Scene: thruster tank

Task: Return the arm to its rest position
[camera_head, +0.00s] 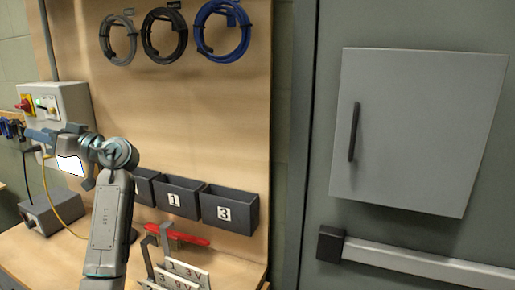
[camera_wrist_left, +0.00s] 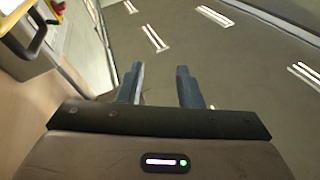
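My left arm (camera_head: 110,215) rises from the bottom left of the head view and bends left at its upper joint. My left gripper (camera_head: 12,128) is at the left edge, in front of the grey control box (camera_head: 72,100). In the left wrist view, the two fingers of my left gripper (camera_wrist_left: 160,76) stand apart with nothing between them. My right gripper is in neither view.
A workbench (camera_head: 225,268) with a wooden back panel (camera_head: 200,110) holds black numbered bins (camera_head: 230,209), red-handled pliers (camera_head: 185,237) and labelled plates (camera_head: 185,275). Coiled cables (camera_head: 222,28) hang above. A grey cabinet (camera_head: 420,130) is at right.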

